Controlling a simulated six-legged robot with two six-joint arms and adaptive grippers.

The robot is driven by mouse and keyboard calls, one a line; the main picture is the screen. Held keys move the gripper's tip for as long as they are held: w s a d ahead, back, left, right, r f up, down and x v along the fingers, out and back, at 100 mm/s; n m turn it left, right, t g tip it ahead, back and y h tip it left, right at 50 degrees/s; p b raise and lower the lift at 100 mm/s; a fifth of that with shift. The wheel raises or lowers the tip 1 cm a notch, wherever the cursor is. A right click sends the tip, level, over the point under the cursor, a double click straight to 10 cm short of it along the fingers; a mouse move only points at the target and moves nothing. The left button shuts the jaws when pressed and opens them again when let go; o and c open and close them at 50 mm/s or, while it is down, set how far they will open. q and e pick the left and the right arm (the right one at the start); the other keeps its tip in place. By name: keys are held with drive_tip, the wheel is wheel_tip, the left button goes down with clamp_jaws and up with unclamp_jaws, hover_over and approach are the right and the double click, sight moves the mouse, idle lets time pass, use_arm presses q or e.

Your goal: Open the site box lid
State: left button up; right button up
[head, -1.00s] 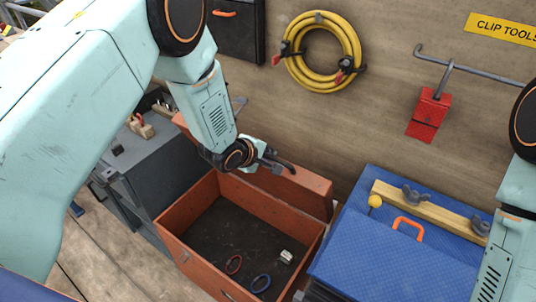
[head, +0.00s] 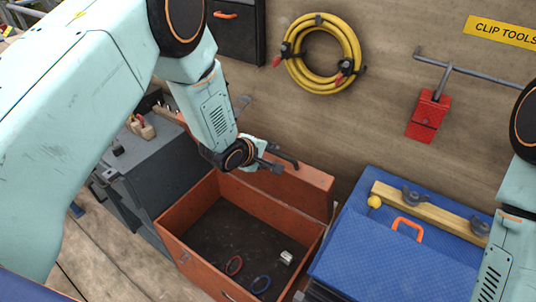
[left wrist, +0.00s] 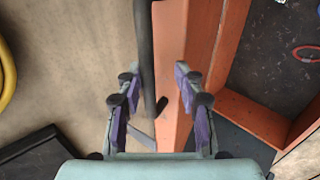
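The site box (head: 190,262) is orange-red, and its inside is exposed. Its lid (head: 308,188) stands raised along the back side, near the wooden wall. My left gripper (head: 272,163) is at the lid's upper edge. In the left wrist view my left gripper (left wrist: 160,98) has its fingers spread apart. The lid (left wrist: 185,50) and a dark bar (left wrist: 145,60) run between or just beyond them; I cannot tell whether they touch. My right arm shows at the right edge of the head view, but its gripper is out of view.
The box holds a red ring (head: 234,265), a blue ring (head: 261,284) and a small metallic piece (head: 286,257). A blue case (head: 390,260) stands right of it, a grey case (head: 150,165) left. A yellow hose (head: 296,74) hangs on the wall behind.

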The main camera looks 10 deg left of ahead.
use_arm(q)
drive_tip(key=shift+f, duration=0.2)
drive_tip(key=v, duration=1.2)
idle(0.5)
